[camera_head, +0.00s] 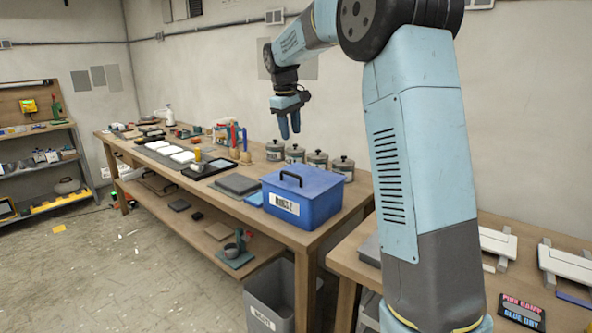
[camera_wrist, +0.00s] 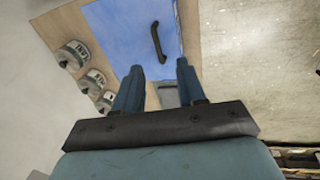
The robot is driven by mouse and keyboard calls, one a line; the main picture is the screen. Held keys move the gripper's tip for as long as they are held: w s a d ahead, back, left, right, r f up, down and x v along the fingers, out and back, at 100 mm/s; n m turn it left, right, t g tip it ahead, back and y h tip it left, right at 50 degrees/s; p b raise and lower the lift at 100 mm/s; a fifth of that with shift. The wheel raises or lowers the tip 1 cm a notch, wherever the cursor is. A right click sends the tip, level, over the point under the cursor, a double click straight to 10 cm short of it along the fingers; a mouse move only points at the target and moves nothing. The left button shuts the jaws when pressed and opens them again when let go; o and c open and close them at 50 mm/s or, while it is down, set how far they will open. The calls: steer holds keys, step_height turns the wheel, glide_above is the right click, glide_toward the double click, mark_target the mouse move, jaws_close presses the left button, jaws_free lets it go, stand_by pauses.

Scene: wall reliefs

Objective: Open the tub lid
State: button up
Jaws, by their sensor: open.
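A blue tub (camera_head: 318,205) with a white label stands at the near end of the long wooden table. Its blue lid (camera_head: 298,180) is on and has a black handle (camera_head: 291,179) on top. My gripper (camera_head: 290,132) is in the air above and behind the tub, pointing down, apart from it. In the wrist view, my gripper (camera_wrist: 158,82) is open with nothing between its fingers. The lid (camera_wrist: 120,35) and its handle (camera_wrist: 157,42) show beyond the fingertips.
Several grey lidded canisters (camera_head: 317,160) stand behind the tub near the wall. A grey flat case (camera_head: 237,185) lies left of the tub. A grey bin (camera_head: 270,298) is below the table's end. A second table (camera_head: 470,262) with white items is at the right.

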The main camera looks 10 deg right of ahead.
mark_target(292, 174)
steer(key=shift+n, duration=0.3)
steer(key=w+f, duration=0.2)
steer(key=f, duration=0.3)
steer(key=w+d+f, duration=0.1)
steer(key=f, duration=0.4)
steer(key=w+f, duration=0.2)
steer(key=f, duration=0.3)
steer(key=shift+w+d+f, duration=0.3)
steer(key=shift+d+f, duration=0.1)
jaws_close()
steer(key=shift+d, duration=0.35)
steer(key=shift+r, duration=0.2)
